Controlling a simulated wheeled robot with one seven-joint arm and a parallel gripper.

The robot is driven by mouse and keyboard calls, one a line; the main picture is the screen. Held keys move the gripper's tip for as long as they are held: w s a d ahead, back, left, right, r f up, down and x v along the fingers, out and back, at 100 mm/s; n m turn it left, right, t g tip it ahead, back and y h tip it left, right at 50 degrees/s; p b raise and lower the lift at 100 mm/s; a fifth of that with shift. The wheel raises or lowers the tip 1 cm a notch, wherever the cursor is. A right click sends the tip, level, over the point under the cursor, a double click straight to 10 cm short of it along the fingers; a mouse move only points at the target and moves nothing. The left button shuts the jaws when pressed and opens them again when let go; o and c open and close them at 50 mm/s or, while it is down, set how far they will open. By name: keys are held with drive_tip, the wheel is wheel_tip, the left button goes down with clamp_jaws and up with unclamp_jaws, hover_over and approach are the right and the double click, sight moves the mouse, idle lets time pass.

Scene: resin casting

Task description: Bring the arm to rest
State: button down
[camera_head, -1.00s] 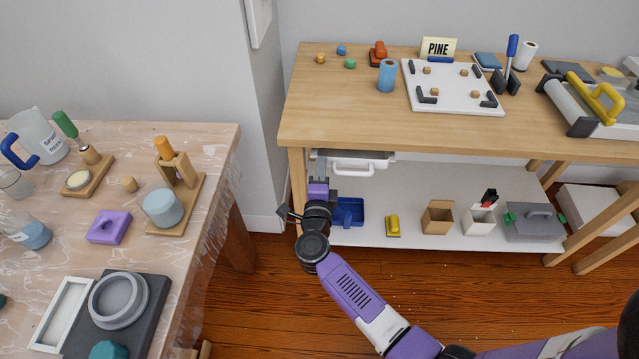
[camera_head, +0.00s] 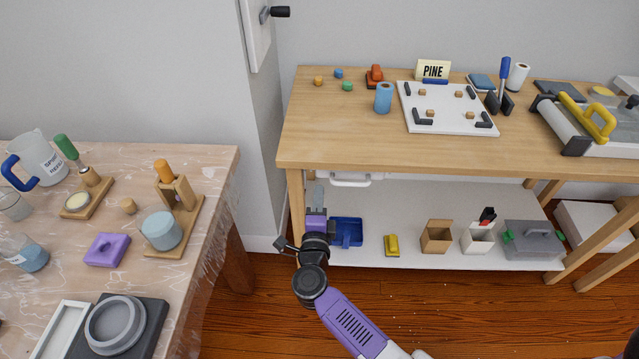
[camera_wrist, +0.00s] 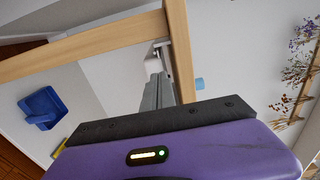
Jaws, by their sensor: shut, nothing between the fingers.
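My arm reaches up from the bottom of the head view, and my purple-bodied gripper (camera_head: 317,194) is in front of the left end of the wooden bench (camera_head: 290,150). Its grey fingers are together and hold nothing. In the wrist view my gripper (camera_wrist: 160,88) points toward the bench's wooden frame and the white drawer under its top (camera_wrist: 153,62). I cannot tell the exact gap between the fingers and the bench.
The lower shelf (camera_head: 400,205) holds a blue dustpan (camera_head: 346,232), a yellow item (camera_head: 392,245), open boxes (camera_head: 437,237) and a grey toolbox (camera_head: 532,240). A film-covered table (camera_head: 215,165) with casting items stands at left. Wood floor (camera_head: 270,315) is clear between them.

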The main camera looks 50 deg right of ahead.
drive_tip(key=shift+v, duration=0.8)
wheel_tip(320, 180, up, 7)
drive_tip(key=w+a+n+t, duration=0.1)
drive_tip(key=a+n+t, duration=0.2)
drive_tip(key=n+t, duration=0.1)
drive_tip(key=s+a+r+n+t+y+p, duration=0.25)
drive_tip(key=s+a+r+n+y, duration=0.25)
drive_tip(key=s+a+n, duration=0.3)
drive_tip(key=s+a+r+n+g+y+p, duration=0.1)
drive_tip(key=s+a+r+n+y, duration=0.1)
drive_tip(key=s+n, duration=0.3)
drive_tip(key=s+a+r+n+y+p, duration=0.2)
drive_tip(key=s+n, duration=0.4)
drive_tip(key=s, duration=0.5)
drive_tip(key=s+a+r+n+g+y+p, duration=0.1)
drive_tip(key=s+a+r+n+y, duration=0.3)
drive_tip(key=s, duration=0.4)
drive_tip(key=shift+s+a+n+g+y+p, duration=0.4)
drive_tip(key=shift+a+n+y+p, duration=0.2)
drive_tip(key=shift+a+n+p, duration=0.2)
